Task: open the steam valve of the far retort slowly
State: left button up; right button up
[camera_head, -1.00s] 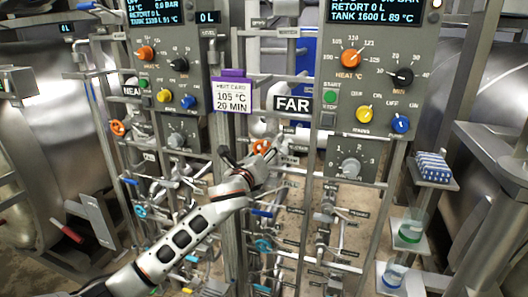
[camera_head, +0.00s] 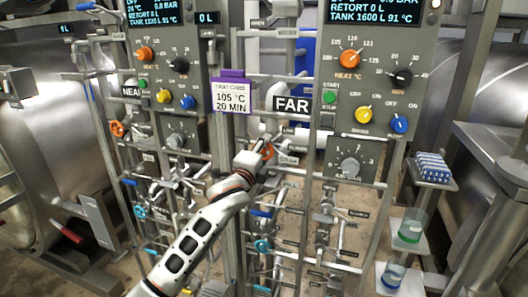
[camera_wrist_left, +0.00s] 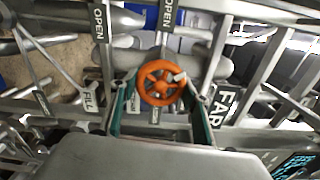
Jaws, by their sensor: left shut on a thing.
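The orange handwheel (camera_head: 267,151) of the steam valve is on the pipework just below the FAR sign (camera_head: 292,104). My left gripper (camera_head: 264,145) reaches it from the lower left. In the left wrist view the handwheel (camera_wrist_left: 160,83) sits between my two green-edged fingers (camera_wrist_left: 162,92), with its rim, spokes and hub visible. The gripper is shut on the wheel. Exact finger contact on the rim is hard to see. The far panel display (camera_head: 374,13) reads RETORT 0 L, TANK 1600 L 91 °C. My right gripper is not in view.
Another orange handwheel (camera_head: 117,129) is on the near panel at the left. Blue-handled valves and pipes crowd the rack below my gripper. Upright steel posts flank the valve. A blue-and-white stack (camera_head: 432,167) rests on a shelf at the right.

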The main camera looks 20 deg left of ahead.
pick_arm(q)
jog(key=n, duration=0.4)
jog(key=shift+n, duration=0.4)
jog(key=n, duration=0.5)
jog(key=shift+r, duration=0.1)
jog(key=shift+n, duration=0.3)
jog(key=o, duration=1.1)
jog(key=shift+o, duration=0.2)
jog(key=s, duration=1.2)
jog(key=shift+a, duration=0.2)
